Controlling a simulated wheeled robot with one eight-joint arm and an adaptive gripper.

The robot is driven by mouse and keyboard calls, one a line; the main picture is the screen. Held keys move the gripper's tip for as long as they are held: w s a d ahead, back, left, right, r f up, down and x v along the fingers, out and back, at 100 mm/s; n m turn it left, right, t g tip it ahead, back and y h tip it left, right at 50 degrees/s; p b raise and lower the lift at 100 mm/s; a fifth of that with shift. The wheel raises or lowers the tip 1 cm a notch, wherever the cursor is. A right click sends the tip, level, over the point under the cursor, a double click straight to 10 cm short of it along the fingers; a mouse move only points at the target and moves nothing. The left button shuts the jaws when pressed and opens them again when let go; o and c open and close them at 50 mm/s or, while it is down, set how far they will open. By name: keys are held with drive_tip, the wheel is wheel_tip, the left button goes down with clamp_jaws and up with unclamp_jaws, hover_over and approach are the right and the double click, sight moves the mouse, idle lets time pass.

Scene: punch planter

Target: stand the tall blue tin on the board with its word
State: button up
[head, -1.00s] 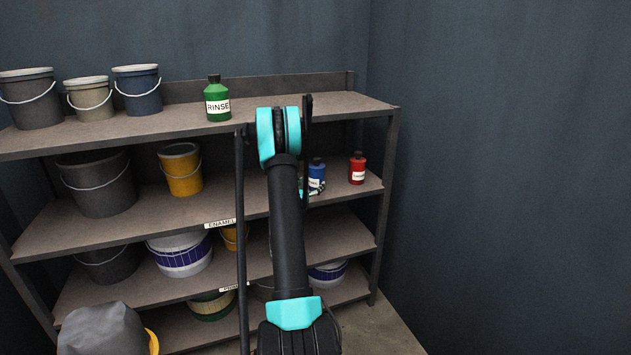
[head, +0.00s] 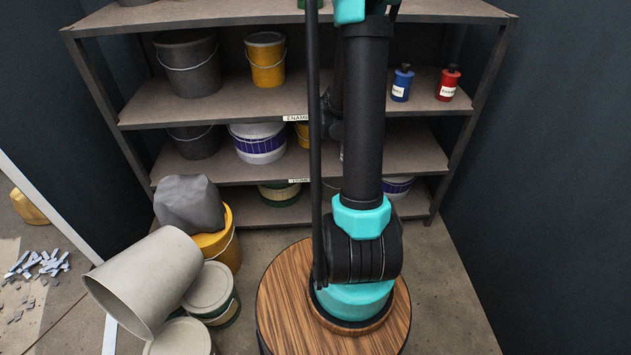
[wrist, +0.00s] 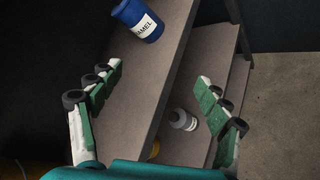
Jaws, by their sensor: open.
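The tall blue tin (head: 402,84) has a dark cap and a white label. It stands upright on the second board from the top (head: 420,108), towards the right end. That board's front edge carries the word card ENAMEL (head: 297,118). In the wrist view the blue tin (wrist: 138,20) shows the letters AMEL and looks slanted, as the shelves do too. My gripper (wrist: 160,75) is open and empty there, with its fingers wide apart; the tin is beyond them, touching neither. In the head view my arm hides most of the gripper.
A red tin (head: 448,84) stands right of the blue one. A yellow bucket (head: 266,62) and a dark bucket (head: 188,66) share the board further left. A grey tin (wrist: 183,119) shows lower down in the wrist view. Buckets and a toppled bin (head: 145,280) crowd the floor at left.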

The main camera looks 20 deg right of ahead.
drive_tip(key=s+a+f+m+g+y, duration=0.1)
drive_tip(key=s+a+f+m+y, duration=0.1)
drive_tip(key=s+a, duration=0.6)
drive_tip(key=s+a+f+m+g+y, duration=0.1)
drive_tip(key=s+a+f+m+y, duration=0.1)
drive_tip(key=s+a+m+y, duration=0.3)
drive_tip(key=s+a+f+m+g+y, duration=0.1)
drive_tip(key=s+a+m+y, duration=0.3)
drive_tip(key=s+a, duration=0.9)
drive_tip(key=a+f+m, duration=0.1)
drive_tip(key=a+m, duration=0.1)
drive_tip(key=a, duration=0.1)
drive_tip(key=shift+a+f, duration=0.2)
drive_tip(key=shift+f, duration=0.05)
